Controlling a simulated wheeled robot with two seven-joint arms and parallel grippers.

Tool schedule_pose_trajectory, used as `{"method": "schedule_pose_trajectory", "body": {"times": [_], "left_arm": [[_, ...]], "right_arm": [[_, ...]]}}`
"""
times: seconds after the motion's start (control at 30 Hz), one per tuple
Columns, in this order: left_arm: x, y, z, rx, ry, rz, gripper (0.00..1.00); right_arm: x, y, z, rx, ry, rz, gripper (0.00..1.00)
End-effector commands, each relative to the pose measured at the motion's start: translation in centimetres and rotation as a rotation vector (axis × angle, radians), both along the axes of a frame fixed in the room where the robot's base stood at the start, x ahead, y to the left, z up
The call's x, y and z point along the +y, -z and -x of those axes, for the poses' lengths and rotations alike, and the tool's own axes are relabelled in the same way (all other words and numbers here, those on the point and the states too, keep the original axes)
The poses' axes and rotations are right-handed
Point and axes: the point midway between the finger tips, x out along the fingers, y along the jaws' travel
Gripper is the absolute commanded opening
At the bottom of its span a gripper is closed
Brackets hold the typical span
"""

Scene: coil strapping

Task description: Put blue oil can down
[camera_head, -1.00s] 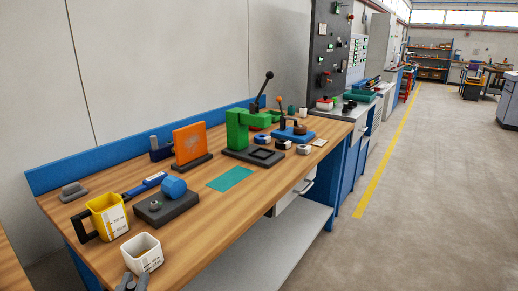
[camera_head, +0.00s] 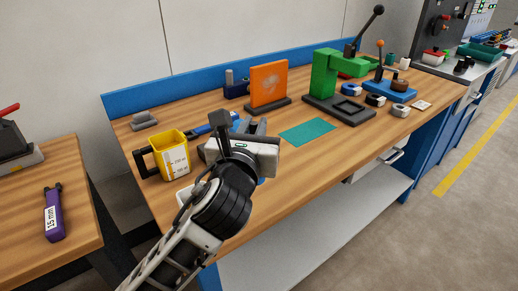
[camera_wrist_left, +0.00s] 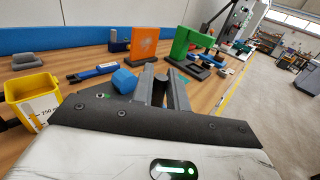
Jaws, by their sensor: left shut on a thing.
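My left gripper (camera_head: 247,130) reaches over the near left part of the wooden bench, its jaws pointing away from me. In the left wrist view its fingers (camera_wrist_left: 164,88) are shut on a dark, rod-like thing; little of it shows, and I cannot tell whether it belongs to the blue oil can. No blue can is clearly recognisable in its jaws. My right gripper is not in view.
A yellow measuring jug (camera_head: 172,155) stands left of my gripper. Beyond are an orange panel (camera_head: 268,84), a green press (camera_head: 325,75) and a flat teal mat (camera_head: 307,132), which is bare. A purple tool (camera_head: 53,213) lies on the left table.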

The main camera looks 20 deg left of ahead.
Motion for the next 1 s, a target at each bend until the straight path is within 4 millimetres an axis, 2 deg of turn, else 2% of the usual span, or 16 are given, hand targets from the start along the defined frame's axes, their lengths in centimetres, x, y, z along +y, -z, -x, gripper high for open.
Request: {"method": "schedule_pose_trajectory", "body": {"times": [0.03, 0.2, 0.37, 0.57, 1.0], "left_arm": [[0.2, 1.5, -0.8, 0.004, -0.002, -0.001, 0.0], [0.5, 3.4, -2.6, 0.001, 0.0, 0.001, 0.0], [0.7, 4.4, -3.3, 0.0, -0.001, 0.002, 0.0], [0.7, 7.3, -3.5, 0.003, 0.0, 0.001, 0.0], [0.7, 7.9, -3.5, 0.0, 0.001, 0.0, 0.0]], "right_arm": [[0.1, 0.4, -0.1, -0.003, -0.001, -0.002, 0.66], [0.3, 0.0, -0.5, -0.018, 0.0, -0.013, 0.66], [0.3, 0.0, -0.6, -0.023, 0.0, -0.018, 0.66], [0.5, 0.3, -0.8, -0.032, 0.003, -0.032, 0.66], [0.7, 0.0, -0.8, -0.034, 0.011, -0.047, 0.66]]}}
